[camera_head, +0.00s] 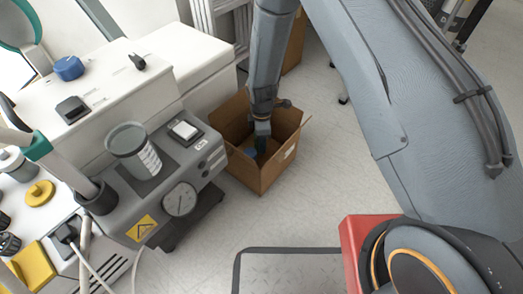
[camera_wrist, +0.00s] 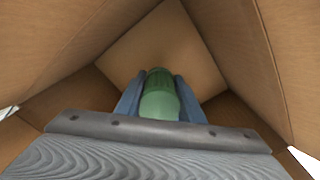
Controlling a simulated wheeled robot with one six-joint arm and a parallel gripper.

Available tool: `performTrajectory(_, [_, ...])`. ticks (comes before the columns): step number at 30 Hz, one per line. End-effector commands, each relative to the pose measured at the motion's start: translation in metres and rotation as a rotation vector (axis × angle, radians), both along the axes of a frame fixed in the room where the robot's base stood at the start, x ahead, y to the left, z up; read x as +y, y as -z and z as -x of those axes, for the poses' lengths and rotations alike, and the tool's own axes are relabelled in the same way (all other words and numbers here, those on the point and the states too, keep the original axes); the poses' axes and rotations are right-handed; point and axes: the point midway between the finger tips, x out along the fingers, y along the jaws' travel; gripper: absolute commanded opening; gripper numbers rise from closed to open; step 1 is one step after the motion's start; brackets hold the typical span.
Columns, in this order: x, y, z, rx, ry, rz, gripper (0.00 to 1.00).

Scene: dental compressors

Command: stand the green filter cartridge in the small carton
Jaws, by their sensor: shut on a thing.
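The green filter cartridge (camera_wrist: 159,97) is between the two blue fingers of my gripper (camera_wrist: 160,88) in the wrist view. My gripper is shut on it and points down into the small carton (camera_wrist: 85,45), whose brown walls surround the view. In the head view the open carton (camera_head: 256,176) stands on the floor, and my gripper (camera_head: 262,146) reaches inside it.
A grey compressor unit with a gauge (camera_head: 180,199) stands left of the carton, close to it. White cabinets (camera_head: 165,60) are behind it. The yellow knob (camera_head: 40,193) and blue cap (camera_head: 68,68) lie farther left. The floor (camera_head: 300,205) right of the carton is clear.

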Motion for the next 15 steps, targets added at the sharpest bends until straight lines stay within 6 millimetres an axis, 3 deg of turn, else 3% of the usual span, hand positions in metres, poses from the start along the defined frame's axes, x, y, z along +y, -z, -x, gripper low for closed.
performTrajectory(7, [0.0,0.04,0.0,0.002,0.001,0.0,0.12])
performTrajectory(15, [0.0,0.042,0.0,0.001,0.001,0.0,0.12])
